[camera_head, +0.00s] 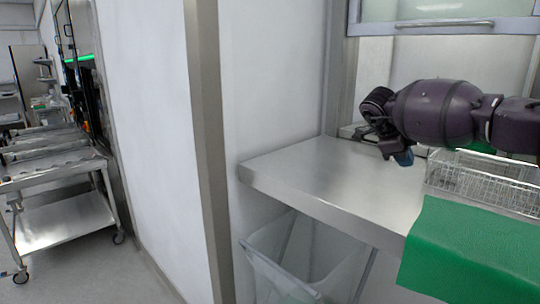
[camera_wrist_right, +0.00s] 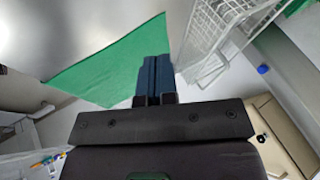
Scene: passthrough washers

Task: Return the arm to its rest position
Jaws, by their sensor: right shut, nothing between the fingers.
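My right arm comes in from the right edge of the head view, a dark purple arm held above the steel counter. My right gripper (camera_head: 403,157) has blue fingers pointing down and hangs above the counter, left of the wire basket. In the right wrist view the two blue fingers (camera_wrist_right: 153,77) are pressed together with nothing between them. My left arm and left gripper are not in view.
A steel counter (camera_head: 300,175) carries a wire basket (camera_head: 470,178) and a green cloth (camera_head: 470,250) over its front edge. A clear-lined bin (camera_head: 310,255) stands below. A window hatch (camera_head: 440,12) is above. Left is a white wall, then a steel cart (camera_head: 60,220).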

